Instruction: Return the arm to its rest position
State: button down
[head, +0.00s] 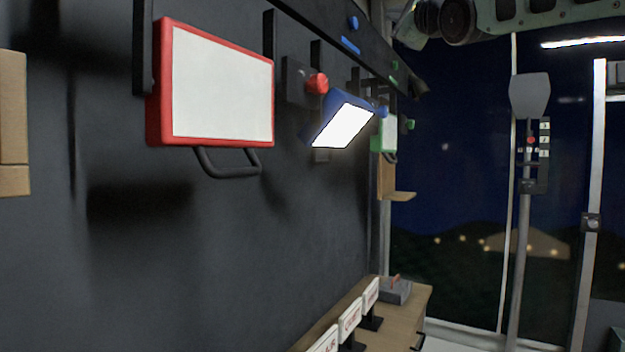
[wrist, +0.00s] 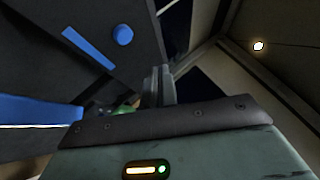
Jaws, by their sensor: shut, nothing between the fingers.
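My gripper (wrist: 158,86) shows in the wrist view with its two fingers together and nothing between them. It is raised close to the dark overhead rail (head: 330,38), which carries a blue knob (wrist: 122,35) and a blue strip (wrist: 88,47) to the left of the fingers. In the head view my arm (head: 540,12) reaches in across the top right, high above the counter. The gripper's fingertips are not clear there. A blue panel edge (wrist: 35,110) lies at the left of the wrist view.
A red-framed white panel (head: 222,85) hangs on the dark wall. A blue panel with a lit face (head: 343,126) tilts out beside a red knob (head: 317,83). A green-framed panel (head: 388,135) hangs farther back. Small signs (head: 350,320) stand on a wooden counter below. A pole (head: 523,240) stands right.

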jog(key=w+d+f+n+g+h, duration=0.2)
jog(key=f+n+g, duration=0.1)
jog(key=f, duration=1)
jog(key=w+d+f+n+g+h, duration=0.1)
jog(key=f+n+g, duration=0.2)
jog(key=f, duration=0.9)
jog(key=s+d+f+n+g+h, duration=0.15)
jog(key=s+f+n+g, duration=0.35)
jog(key=f, duration=0.6)
jog(key=s+d+f+n+g, duration=0.1)
jog(key=s+d+f+g, duration=0.15)
jog(key=s+f, duration=0.75)
jog(key=s+d+f+n+g+h, duration=0.1)
jog(key=s+d+f+n+g, duration=0.2)
jog(key=f, duration=1)
jog(key=s+f+n+g, duration=0.35)
jog(key=s+f, duration=0.25)
jog(key=s, duration=0.5)
jog(key=s+a+f+n+g+b, duration=0.1)
jog(key=s+a+f+n+b, duration=0.2)
jog(key=s+a, duration=0.4)
jog(key=s+a+f+n+g+b, duration=0.1)
jog(key=s+a+f+n+b, duration=0.1)
jog(key=s+a+n+b, duration=0.2)
jog(key=s+a+n, duration=0.1)
jog(key=s+a, duration=0.2)
jog(key=a, duration=0.4)
jog(key=shift+f+b, duration=0.3)
jog(key=shift+f, duration=0.1)
jog(key=shift+y, duration=0.25)
